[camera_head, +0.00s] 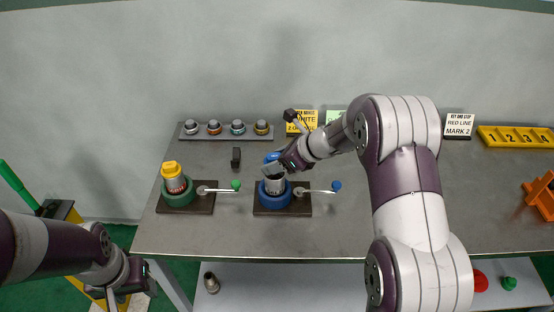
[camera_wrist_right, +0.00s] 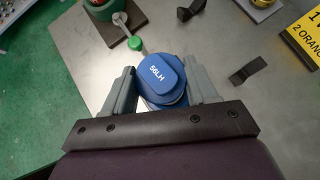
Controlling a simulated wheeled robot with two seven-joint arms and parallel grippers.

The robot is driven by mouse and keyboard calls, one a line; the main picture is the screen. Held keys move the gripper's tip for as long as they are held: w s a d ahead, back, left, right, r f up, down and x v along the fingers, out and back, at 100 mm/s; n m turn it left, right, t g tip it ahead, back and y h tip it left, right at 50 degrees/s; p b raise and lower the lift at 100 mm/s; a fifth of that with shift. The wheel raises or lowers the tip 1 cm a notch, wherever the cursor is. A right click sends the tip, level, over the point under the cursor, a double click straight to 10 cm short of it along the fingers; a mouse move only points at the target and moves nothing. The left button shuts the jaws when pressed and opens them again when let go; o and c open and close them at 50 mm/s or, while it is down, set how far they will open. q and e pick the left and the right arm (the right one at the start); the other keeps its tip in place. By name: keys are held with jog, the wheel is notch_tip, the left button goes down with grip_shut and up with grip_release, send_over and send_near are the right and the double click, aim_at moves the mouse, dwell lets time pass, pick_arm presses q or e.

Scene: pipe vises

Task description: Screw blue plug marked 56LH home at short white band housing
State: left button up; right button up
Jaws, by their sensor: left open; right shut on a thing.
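The blue plug marked 56LH (camera_wrist_right: 166,74) lies between the two fingers of my right gripper (camera_wrist_right: 161,88) in the right wrist view, and they are shut on it. In the head view the right gripper (camera_head: 274,168) is at the top of a silver housing (camera_head: 274,187) held in the blue vise (camera_head: 272,199). Only a bit of the blue plug (camera_head: 270,157) shows there. The gripper hides the joint between plug and housing, so seating cannot be told. A white band is not clearly readable. My left gripper (camera_head: 126,292) is open and empty, low at the left, off the table.
A green vise (camera_head: 178,196) with a yellow-capped housing (camera_head: 174,178) stands left of the blue vise. Vise handles end in a green knob (camera_head: 236,185) and a blue knob (camera_head: 336,185). Signs stand along the back.

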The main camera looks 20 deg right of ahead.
jog(key=shift+f+b, duration=0.7)
jog(key=shift+f, duration=0.25)
dwell(0.6)
jog(key=o, duration=1.2)
jog(key=v, duration=1.2)
jog(key=shift+s+d+r+p, duration=0.2)
jog(key=shift+p, duration=0.15)
